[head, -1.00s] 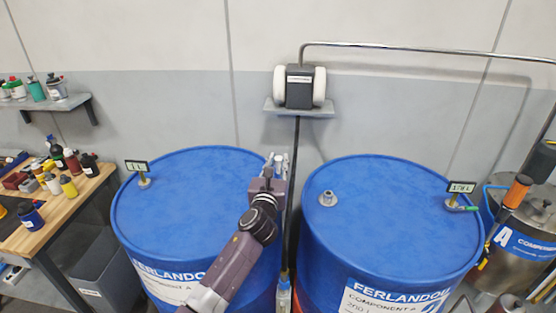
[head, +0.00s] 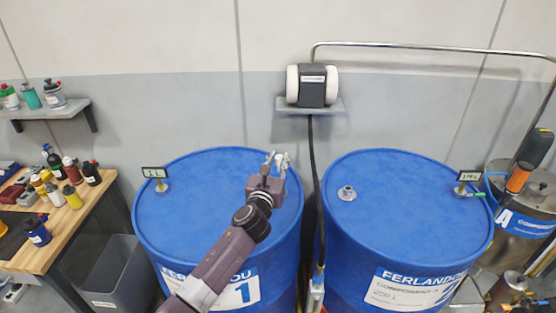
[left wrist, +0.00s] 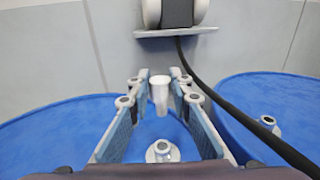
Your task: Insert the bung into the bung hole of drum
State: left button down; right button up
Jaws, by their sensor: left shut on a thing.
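A blue drum (head: 200,215) marked 1 stands on the left. My left gripper (head: 276,160) is above the right part of its lid, shut on a pale, cup-shaped bung. In the left wrist view the bung (left wrist: 159,96) is upright between the fingertips (left wrist: 159,82). The drum's bung hole (left wrist: 161,151), a raised metal ring, shows lower in that view, apart from the bung. In the head view my gripper hides this hole. My right gripper is not in view.
A second blue drum (head: 400,225) with its own metal fitting (head: 346,193) stands to the right. A black hose (head: 314,180) hangs between the drums from a wall unit (head: 312,86). Gauges stand on both lids. A workbench (head: 75,212) with bottles is left.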

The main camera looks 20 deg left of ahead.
pick_arm(q)
jog(key=shift+a+f+b, duration=0.2)
jog(key=shift+f+b, duration=0.55)
jog(key=shift+b, duration=0.05)
notch_tip(320, 180, down, 3)
jog(key=b, duration=0.2)
jog(key=shift+d+f+b, duration=0.1)
jog(key=shift+d+b, duration=0.05)
jog(key=shift+b, duration=0.25)
jog(key=shift+f+b, duration=0.4)
jog(key=shift+f, duration=0.05)
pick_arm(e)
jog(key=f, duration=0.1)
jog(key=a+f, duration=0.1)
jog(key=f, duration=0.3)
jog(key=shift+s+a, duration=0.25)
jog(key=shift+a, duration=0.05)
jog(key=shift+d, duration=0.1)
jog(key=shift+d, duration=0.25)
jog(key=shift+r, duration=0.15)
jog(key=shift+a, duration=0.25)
pick_arm(q)
jog(key=shift+p, duration=0.3)
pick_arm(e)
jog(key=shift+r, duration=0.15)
